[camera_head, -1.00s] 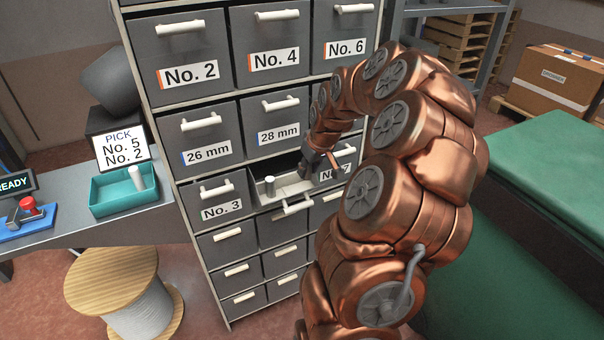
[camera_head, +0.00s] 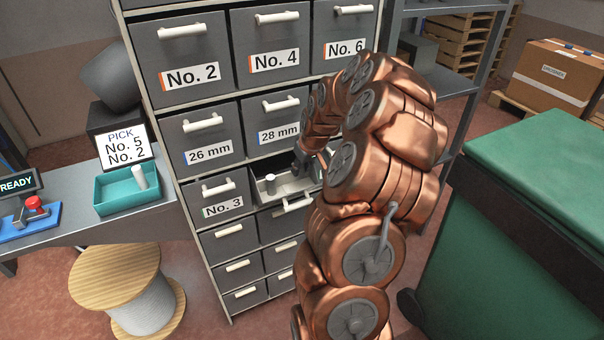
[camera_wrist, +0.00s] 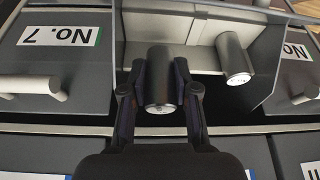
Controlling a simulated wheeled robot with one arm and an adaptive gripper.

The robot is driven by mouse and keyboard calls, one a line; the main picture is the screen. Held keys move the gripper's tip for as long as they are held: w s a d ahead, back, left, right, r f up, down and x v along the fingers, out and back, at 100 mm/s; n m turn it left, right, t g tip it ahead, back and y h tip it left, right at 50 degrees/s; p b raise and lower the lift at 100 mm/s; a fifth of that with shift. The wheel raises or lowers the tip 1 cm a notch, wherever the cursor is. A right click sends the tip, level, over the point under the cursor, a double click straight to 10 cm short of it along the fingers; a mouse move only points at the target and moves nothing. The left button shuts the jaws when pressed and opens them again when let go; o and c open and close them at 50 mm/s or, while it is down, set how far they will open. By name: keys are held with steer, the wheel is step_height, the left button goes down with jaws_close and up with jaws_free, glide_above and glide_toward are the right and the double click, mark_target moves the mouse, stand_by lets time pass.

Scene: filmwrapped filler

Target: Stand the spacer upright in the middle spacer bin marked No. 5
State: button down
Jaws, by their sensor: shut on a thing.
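The middle bin (camera_head: 291,187) between the No. 3 and No. 7 drawers is pulled open; its own label does not show. One grey cylindrical spacer (camera_head: 270,184) stands in its left part and also shows in the wrist view (camera_wrist: 233,57). My gripper (camera_head: 302,170) is at the right part of this bin. In the wrist view my gripper (camera_wrist: 160,82) is shut on another dark grey spacer (camera_wrist: 159,72), with its pale end face toward the camera. The held spacer overlaps the bin's pale interior (camera_wrist: 195,62). I cannot tell whether it touches the bin floor.
The closed No. 3 drawer (camera_head: 222,198) is left of the open bin, and No. 7 (camera_wrist: 58,40) shows beside it in the wrist view. Closed 26 mm and 28 mm drawers are above. A teal tray (camera_head: 110,207) with a pale cylinder (camera_head: 139,177) stands on the left bench.

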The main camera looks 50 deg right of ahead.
mark_target(303, 171)
step_height(303, 171, down, 3)
steer(key=shift+r+p, duration=0.1)
steer(key=shift+p, duration=0.55)
steer(key=shift+w, duration=0.15)
steer(key=shift+d+f, duration=0.1)
steer(key=shift+f, duration=0.3)
steer(key=shift+f, duration=0.15)
steer(key=c, duration=1.2)
jaws_free()
steer(key=shift+o, duration=0.2)
